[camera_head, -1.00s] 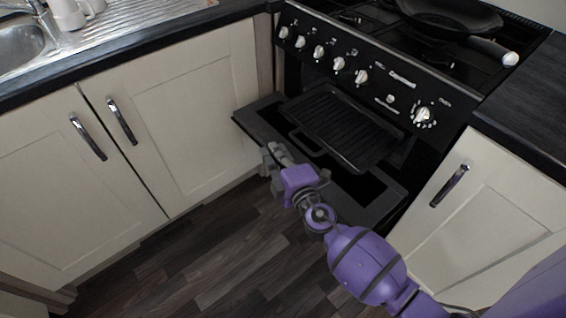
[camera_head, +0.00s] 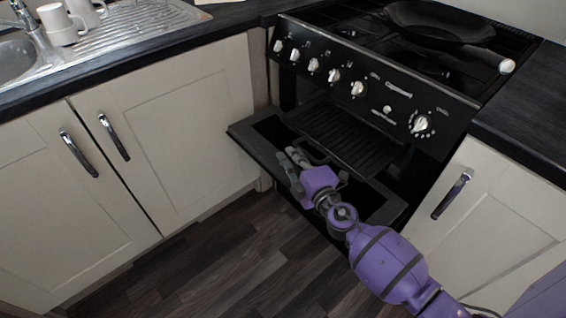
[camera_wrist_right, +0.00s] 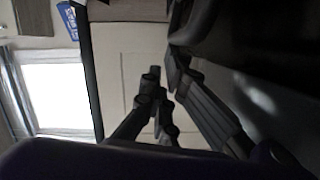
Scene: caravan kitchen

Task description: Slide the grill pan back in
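The grill pan (camera_head: 350,139) is a black ridged pan in the open grill compartment below the cooker's control panel. Its rear lies under the panel, and its looped handle (camera_head: 309,152) faces the front left. The lowered black grill door (camera_head: 246,137) stands out in front of it. My right gripper (camera_head: 291,164) is over the door, close to the handle; I cannot tell whether it touches. Its grey fingers also show in the right wrist view (camera_wrist_right: 167,88), where their gap is unclear and the pan cannot be made out. My left gripper is out of view.
A black frying pan (camera_head: 440,24) sits on the hob. The control panel (camera_head: 375,85) with its knobs overhangs the compartment. Cream cupboards (camera_head: 165,110) stand on both sides. A sink and white mugs (camera_head: 58,24) are at the upper left. The dark floor is clear.

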